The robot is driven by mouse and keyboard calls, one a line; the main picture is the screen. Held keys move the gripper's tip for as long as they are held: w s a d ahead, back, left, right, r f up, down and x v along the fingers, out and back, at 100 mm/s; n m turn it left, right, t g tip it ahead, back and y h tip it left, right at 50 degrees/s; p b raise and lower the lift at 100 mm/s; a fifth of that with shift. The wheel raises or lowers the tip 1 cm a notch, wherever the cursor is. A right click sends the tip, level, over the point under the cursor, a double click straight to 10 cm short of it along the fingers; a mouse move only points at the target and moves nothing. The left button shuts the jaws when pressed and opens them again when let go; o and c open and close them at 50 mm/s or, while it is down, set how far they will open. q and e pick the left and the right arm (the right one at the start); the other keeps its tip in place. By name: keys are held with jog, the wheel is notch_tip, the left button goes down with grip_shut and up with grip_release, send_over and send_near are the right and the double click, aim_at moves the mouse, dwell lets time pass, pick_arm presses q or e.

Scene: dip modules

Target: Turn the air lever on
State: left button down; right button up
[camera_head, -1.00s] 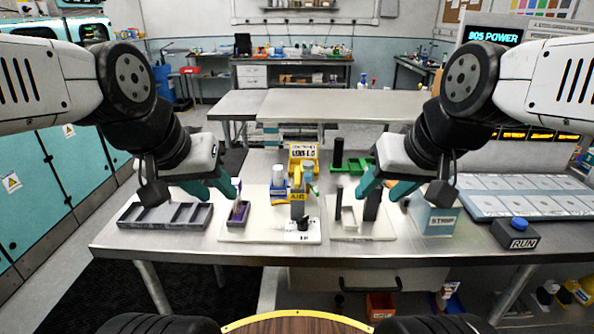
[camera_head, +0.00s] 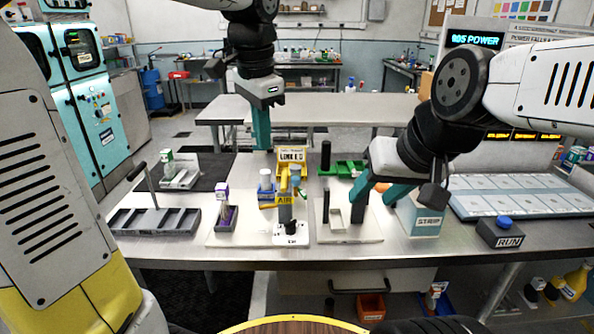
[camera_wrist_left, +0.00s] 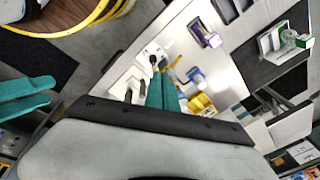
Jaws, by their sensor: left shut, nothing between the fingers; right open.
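The air unit (camera_head: 285,205) is a grey post with a yellow AIR label, standing on a white base plate (camera_head: 283,238). A small black lever (camera_head: 291,228) sits at the front of that plate. I cannot tell its on or off position. A black knob also shows in the left wrist view (camera_wrist_left: 153,59), close beside the fingertips in the picture. My left gripper (camera_head: 261,147) is shut and empty, pointing down above and behind the air unit. My right gripper (camera_head: 372,199) is open, with its fingers over the white board right of the air unit.
A yellow labelled stand (camera_head: 291,155) is behind the air unit. The STRIP box (camera_head: 427,222) and RUN button box (camera_head: 500,233) are to the right. The front table edge is clear.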

aim_at(284, 181)
pick_arm(q)
jog(key=w+d+f+m+g+y, duration=0.1)
jog(key=w+d+m, duration=0.2)
jog(key=d, duration=0.3)
jog(key=w+d+f+m+y, duration=0.1)
jog(key=w+d+m, duration=0.2)
jog(key=d, duration=0.3)
jog(key=shift+w+d+f+m+g+y, duration=0.15)
jog(key=shift+w+d+m+g+y, duration=0.1)
jog(key=shift+d+m+g+y, duration=0.2)
jog(key=shift+a, duration=0.15)
jog(key=a+f, duration=0.6)
jog(key=f, duration=0.4)
jog(key=shift+f, duration=0.25)
